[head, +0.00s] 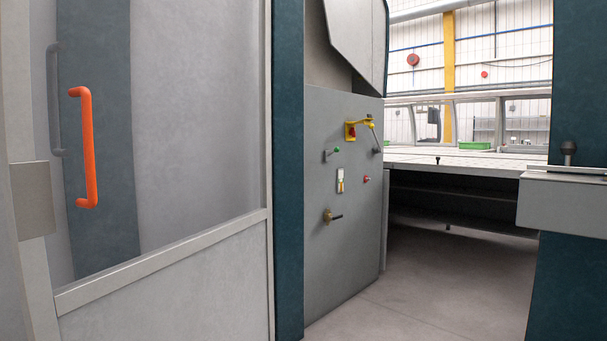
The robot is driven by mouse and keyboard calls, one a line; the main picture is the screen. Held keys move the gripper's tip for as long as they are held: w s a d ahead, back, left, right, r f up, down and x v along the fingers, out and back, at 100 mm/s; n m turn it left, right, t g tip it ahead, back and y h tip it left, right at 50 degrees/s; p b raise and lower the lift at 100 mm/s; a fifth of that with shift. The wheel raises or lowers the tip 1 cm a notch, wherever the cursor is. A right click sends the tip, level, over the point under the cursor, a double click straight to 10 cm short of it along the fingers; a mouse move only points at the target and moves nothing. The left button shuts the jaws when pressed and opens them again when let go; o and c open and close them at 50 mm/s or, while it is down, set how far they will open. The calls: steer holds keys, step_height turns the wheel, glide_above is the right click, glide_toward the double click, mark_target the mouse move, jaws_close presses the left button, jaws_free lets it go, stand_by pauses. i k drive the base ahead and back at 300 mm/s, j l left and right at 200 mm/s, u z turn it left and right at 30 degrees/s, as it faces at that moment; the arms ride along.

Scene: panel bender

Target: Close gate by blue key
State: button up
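A framed gate (165,292) fills the left of the head view, with a grey lower panel and a see-through upper pane. An upright orange handle (90,150) is on its left side. I cannot tell whether this gate is open or shut. A grey control panel (335,260) stands right of the blue-green post. I cannot make out a blue key. My gripper is not in view.
A blue-green post (289,180) stands between gate and panel. A wide machine table (460,162) with a green tray (475,145) is behind at right. A grey box (560,203) juts out at the right edge. Grey floor (430,290) is clear between panel and right column.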

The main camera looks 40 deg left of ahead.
mark_target(215, 283)
steer(key=k+j+u, duration=0.1)
steer(key=j, duration=0.8)
steer(key=k+j, duration=0.25)
steer(key=j, duration=0.65)
steer(key=k+j+u, duration=0.15)
steer(key=j, duration=0.75)
steer(key=k+j, duration=0.1)
steer(key=j, duration=0.8)
steer(key=k+j+u, duration=0.15)
steer(key=j, duration=0.8)
steer(key=k+l+z, duration=0.4)
steer(key=k+j+u, duration=0.1)
steer(key=j, duration=0.15)
steer(key=l+z, duration=0.1)
